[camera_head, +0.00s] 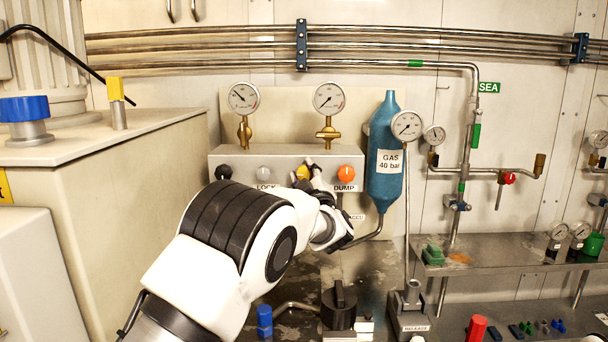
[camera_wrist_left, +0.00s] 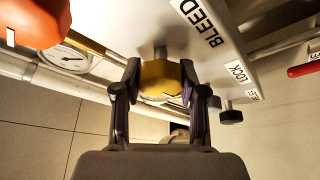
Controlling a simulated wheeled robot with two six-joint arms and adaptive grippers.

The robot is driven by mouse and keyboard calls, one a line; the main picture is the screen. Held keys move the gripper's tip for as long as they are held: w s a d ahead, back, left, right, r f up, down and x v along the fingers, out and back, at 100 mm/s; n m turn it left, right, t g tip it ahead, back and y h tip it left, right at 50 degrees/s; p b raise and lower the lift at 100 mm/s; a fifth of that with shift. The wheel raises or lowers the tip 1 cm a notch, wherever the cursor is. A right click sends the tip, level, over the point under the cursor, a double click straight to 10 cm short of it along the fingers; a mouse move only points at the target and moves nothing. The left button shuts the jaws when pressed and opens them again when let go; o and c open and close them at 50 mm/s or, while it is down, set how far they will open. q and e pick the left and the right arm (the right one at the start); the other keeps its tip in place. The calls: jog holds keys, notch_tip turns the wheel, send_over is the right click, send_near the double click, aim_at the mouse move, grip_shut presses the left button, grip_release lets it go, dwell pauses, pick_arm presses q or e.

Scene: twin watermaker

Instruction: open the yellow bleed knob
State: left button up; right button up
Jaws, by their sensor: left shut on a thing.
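The yellow bleed knob (camera_head: 303,173) sits on the front of a pale control panel (camera_head: 236,163), between a grey knob (camera_head: 264,174) marked LOCK and an orange knob (camera_head: 346,173) marked DUMP. My left gripper (camera_head: 309,176) reaches it from below right and partly covers it. In the left wrist view my left gripper (camera_wrist_left: 158,88) has one finger on each side of the yellow knob (camera_wrist_left: 160,76) and is shut on it. The BLEED label (camera_wrist_left: 203,22) shows beside the knob there. My right gripper is in neither view.
A black knob (camera_head: 223,172) is at the panel's left end. Gauges (camera_head: 244,98) stand above the panel, and a blue gas bottle (camera_head: 386,150) hangs close to its right. A beige cabinet (camera_head: 120,190) fills the left. A black-topped fitting (camera_head: 339,305) stands on the bench below.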

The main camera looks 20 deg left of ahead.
pick_arm(q)
jog(key=shift+r, duration=0.1)
jog(key=o, duration=1.1)
jog(key=shift+w, duration=0.1)
jog(key=shift+o, duration=0.2)
